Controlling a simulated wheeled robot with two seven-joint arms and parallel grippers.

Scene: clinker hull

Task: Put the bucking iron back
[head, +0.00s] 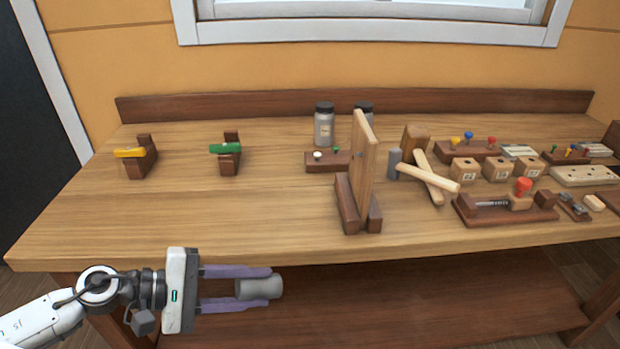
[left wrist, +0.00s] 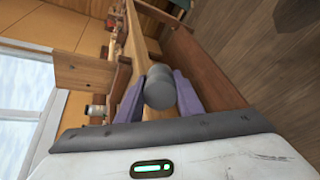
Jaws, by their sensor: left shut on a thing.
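The bucking iron, a short grey cylinder (head: 258,288), is held between the purple fingers of my left gripper (head: 268,288). The gripper is shut on it in front of the bench's front edge, over the lower shelf in the picture. In the left wrist view the bucking iron (left wrist: 159,88) sits between the fingertips, with its round end showing. My right gripper is not in view.
The wooden bench (head: 250,215) has free room at its front left. An upright board in a wooden stand (head: 362,175) is mid-bench. Yellow-topped (head: 138,155) and green-topped (head: 228,152) wooden blocks stand left. Mallets (head: 432,180), jars (head: 324,125) and numbered blocks (head: 497,170) are beyond or right.

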